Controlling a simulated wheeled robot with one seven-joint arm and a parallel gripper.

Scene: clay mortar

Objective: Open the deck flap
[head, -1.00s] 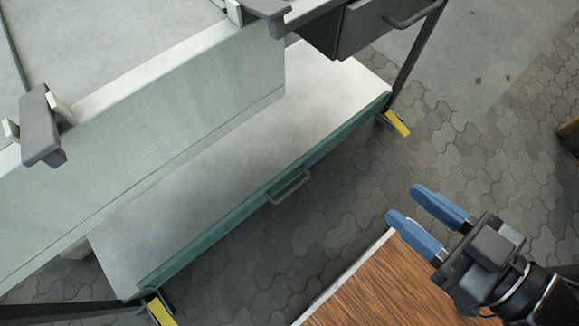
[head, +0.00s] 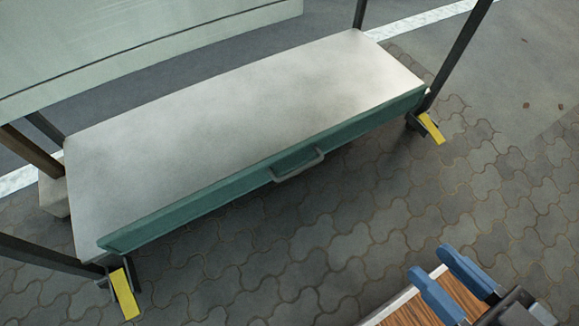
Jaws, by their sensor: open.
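A pale, flat deck panel (head: 250,120) lies low between the legs of a dark-framed cart. Its green front edge (head: 220,195) carries a grey bar handle (head: 297,165) near the middle. The panel looks closed, lying flat; which part is the flap is not certain. My gripper (head: 432,262) is at the lower right, its two blue fingers apart and nothing between them. It is well right of and below the handle in the picture, touching nothing visible. Its rear part is cut off by the frame.
A pale green panel (head: 130,50) hangs above, at the upper left. Yellow-marked feet (head: 430,128) stand at the cart's front corners. A wooden board (head: 425,308) with a light edge lies near my gripper. Paved floor (head: 350,240) in front of the cart is clear.

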